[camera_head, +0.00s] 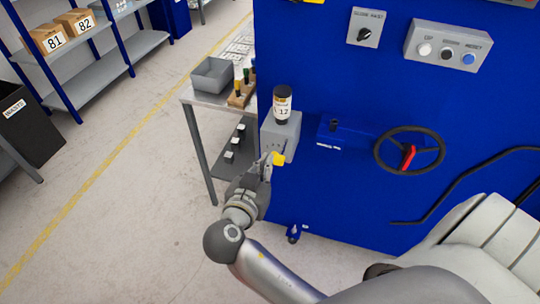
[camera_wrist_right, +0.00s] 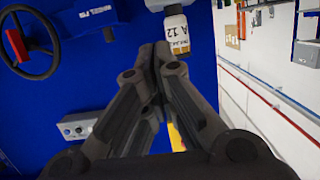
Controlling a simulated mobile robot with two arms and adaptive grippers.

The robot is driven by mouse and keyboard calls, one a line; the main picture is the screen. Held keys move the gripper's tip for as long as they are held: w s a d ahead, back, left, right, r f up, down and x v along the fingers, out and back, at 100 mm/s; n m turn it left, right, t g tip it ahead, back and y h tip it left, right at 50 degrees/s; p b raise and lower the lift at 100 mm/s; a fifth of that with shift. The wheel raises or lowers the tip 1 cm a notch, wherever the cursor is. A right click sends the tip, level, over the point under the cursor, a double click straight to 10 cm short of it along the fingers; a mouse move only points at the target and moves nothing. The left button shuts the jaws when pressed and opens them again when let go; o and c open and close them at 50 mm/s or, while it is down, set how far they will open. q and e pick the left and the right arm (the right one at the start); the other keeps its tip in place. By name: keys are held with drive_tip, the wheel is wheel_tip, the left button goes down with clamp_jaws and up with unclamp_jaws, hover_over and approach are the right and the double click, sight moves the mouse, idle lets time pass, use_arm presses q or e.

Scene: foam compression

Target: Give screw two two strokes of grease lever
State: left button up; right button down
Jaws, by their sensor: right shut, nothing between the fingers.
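The grease unit is a grey box (camera_head: 281,133) on the blue machine's left side, with a dark-capped cartridge (camera_head: 282,104) labelled 12 standing on it. The cartridge also shows in the right wrist view (camera_wrist_right: 177,34), just beyond my fingertips. Which screw is number two cannot be told. My left gripper is out of view.
A handwheel with a red handle (camera_head: 408,157) and a button box (camera_head: 448,47) are on the blue machine. A side table (camera_head: 205,99) holds a grey bin (camera_head: 212,75) and a wooden tool block.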

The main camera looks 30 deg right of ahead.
idle(0.3)
drive_tip(key=p, duration=0.5)
hover_over(277, 156)
drive_tip(key=s+a, duration=0.2)
wheel_tip(277, 156, down, 5)
drive_tip(key=shift+s+d+f, duration=0.15)
drive_tip(key=shift+s+f, duration=0.05)
drive_tip(key=shift+f, duration=0.55)
